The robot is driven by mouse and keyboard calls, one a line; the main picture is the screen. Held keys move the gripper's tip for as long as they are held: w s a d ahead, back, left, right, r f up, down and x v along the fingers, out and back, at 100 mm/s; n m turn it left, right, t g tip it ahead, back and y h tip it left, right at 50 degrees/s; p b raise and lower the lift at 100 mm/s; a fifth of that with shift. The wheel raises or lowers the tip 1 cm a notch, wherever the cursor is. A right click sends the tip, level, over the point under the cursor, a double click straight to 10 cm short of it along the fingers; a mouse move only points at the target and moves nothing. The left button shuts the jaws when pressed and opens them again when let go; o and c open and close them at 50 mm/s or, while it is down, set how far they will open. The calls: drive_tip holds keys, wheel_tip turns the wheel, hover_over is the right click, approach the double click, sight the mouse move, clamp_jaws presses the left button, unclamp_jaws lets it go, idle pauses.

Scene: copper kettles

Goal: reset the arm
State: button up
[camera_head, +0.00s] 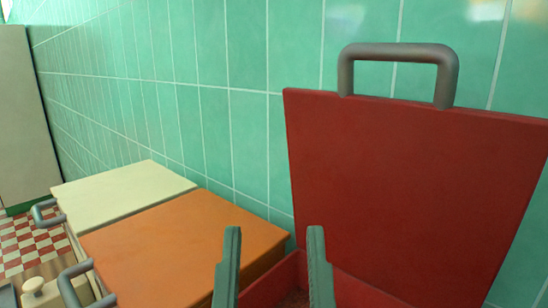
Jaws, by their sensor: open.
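My gripper (274,240) shows at the bottom centre of the head view as two upright grey-green fingers, apart, with nothing between them. The fingers stand in front of a red box (350,290) whose red lid (405,190) is raised nearly upright, with a grey bar handle (400,52) on its top edge. The rest of my arm is not visible. Most of the red box's inside is cut off by the lower edge of the picture.
An orange lid (185,240) and a cream lid (125,190) lie shut to the left, each with a grey handle. A cream knob (38,288) shows at lower left. Green tiled wall (200,60) stands close behind. A checkered floor (25,245) lies far left.

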wheel_tip(320, 180, up, 34)
drive_tip(key=p, duration=3.6)
drive_tip(key=shift+a+r, duration=0.15)
